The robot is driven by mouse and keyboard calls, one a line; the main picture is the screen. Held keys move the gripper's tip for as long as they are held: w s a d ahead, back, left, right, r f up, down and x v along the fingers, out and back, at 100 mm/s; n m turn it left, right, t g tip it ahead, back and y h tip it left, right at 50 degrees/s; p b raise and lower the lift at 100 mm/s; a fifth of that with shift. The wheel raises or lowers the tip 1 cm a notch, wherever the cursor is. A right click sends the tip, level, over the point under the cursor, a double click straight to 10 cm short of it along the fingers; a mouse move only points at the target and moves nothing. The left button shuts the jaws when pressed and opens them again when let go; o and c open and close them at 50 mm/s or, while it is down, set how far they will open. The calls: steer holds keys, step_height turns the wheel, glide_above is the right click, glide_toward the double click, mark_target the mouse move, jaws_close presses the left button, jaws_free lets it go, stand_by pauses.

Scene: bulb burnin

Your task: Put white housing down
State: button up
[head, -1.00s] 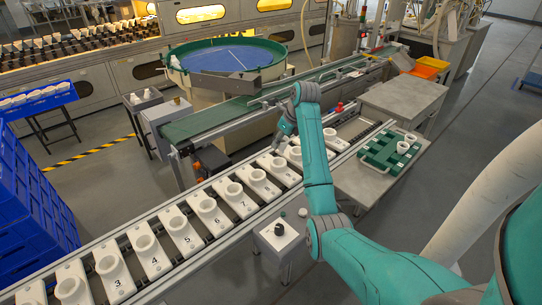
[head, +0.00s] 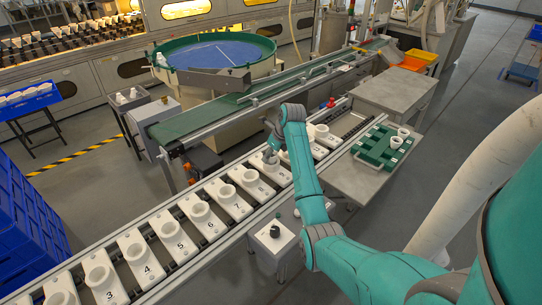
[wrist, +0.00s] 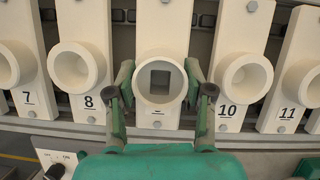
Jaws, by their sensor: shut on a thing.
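My gripper (wrist: 160,90) is shut on a white housing (wrist: 138,82), a round white cup with a square opening inside. One finger presses on each side of it. The housing is over the white carrier plate (wrist: 163,25) between plates 8 and 10; that plate's number is mostly hidden. Its rim looks about as large as the cups beside it. I cannot tell whether it rests in the plate or hangs just above it. In the head view my gripper (head: 270,154) is low over the carrier row, and my arm covers part of that row.
Numbered plates with white cups stand close on both sides, plate 8 (wrist: 88,112) and plate 10 (wrist: 228,118). A green tray (head: 372,158) with white cups sits on a side table to the right. A control box with a black knob (head: 275,231) stands before the line.

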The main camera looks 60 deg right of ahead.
steer(key=shift+f, duration=0.25)
steer(key=shift+f, duration=0.15)
steer(key=o, duration=1)
steer(key=shift+c, duration=0.2)
steer(key=v, duration=1.2)
